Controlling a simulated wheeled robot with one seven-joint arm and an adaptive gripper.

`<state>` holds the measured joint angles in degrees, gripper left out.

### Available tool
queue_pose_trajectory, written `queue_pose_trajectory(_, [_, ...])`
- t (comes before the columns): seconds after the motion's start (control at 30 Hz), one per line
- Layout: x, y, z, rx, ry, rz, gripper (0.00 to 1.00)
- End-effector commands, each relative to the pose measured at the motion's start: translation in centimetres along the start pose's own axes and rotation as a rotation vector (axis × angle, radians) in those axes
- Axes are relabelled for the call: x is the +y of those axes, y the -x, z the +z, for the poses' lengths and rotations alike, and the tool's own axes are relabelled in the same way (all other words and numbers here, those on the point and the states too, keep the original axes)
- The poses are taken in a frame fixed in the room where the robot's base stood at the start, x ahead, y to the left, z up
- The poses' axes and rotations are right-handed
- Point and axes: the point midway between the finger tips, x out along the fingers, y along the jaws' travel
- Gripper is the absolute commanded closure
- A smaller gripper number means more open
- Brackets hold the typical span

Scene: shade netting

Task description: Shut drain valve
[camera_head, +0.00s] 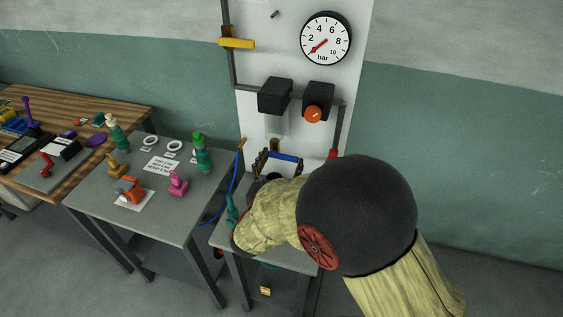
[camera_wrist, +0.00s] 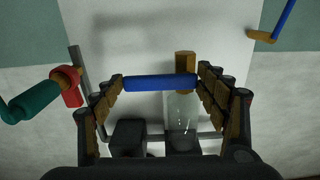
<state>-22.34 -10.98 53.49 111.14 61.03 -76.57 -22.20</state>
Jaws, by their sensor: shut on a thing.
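The drain valve has a small brass body (camera_wrist: 185,62) at the end of a clear bowl (camera_wrist: 182,112). Its blue lever (camera_wrist: 160,83) lies crosswise, reaching well to one side of the brass body. My gripper (camera_wrist: 160,77) is shut on the blue lever, with a jointed finger at each end of it. In the head view the same lever (camera_head: 284,157) shows between my gripper's fingers (camera_head: 278,162), below the clear bowl (camera_head: 276,127). My arm hides much of the space in front of the panel's foot.
Black housings (camera_head: 275,95) and an orange knob (camera_head: 313,113) sit above the valve. A gauge (camera_head: 326,38) has its needle near zero. A yellow handle (camera_head: 237,43) is at upper left. A teal handle with a red collar (camera_wrist: 68,85) is close by. A cluttered grey table (camera_head: 150,180) stands left.

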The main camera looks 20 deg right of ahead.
Motion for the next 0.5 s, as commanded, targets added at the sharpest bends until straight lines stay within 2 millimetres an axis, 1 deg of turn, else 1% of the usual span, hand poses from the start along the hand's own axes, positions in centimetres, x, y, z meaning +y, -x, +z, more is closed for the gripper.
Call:
queue_pose_trajectory(0.3, [0.02, 0.03, 0.2, -0.004, -0.005, 0.0, 0.72])
queue_pose_trajectory(0.33, [0.02, 0.03, 0.2, -0.004, -0.005, 0.0, 0.26])
queue_pose_trajectory(0.5, [0.01, 0.02, 0.14, -0.003, -0.004, 0.0, 0.17])
